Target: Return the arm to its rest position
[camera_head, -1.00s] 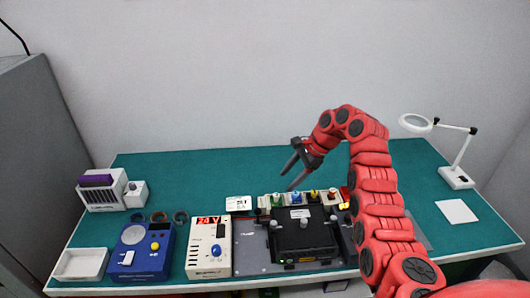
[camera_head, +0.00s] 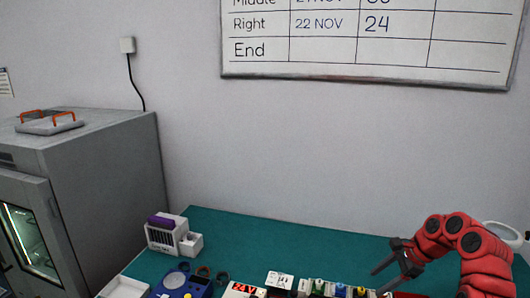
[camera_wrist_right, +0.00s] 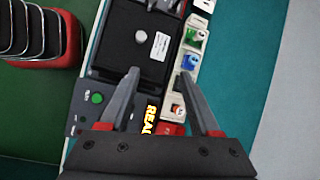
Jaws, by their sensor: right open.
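My right arm is red with dark joints and comes in from the lower right in the head view. Its right gripper (camera_head: 384,277) hangs over the right part of the green bench (camera_head: 285,231), above the row of coloured connectors. In the right wrist view the two fingers of the right gripper (camera_wrist_right: 160,80) are spread apart with nothing between them. Below them lie a black box (camera_wrist_right: 128,50) with a white label and a strip with a green connector (camera_wrist_right: 195,37) and a blue connector (camera_wrist_right: 188,61). The left gripper is in no view.
A white rack (camera_head: 162,238) with a purple item stands at the bench's back left. A blue box (camera_head: 180,284) and a white tray (camera_head: 124,288) are in front of it. A grey cabinet (camera_head: 105,170) stands left. A whiteboard (camera_head: 365,38) hangs on the wall. The bench's back strip is clear.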

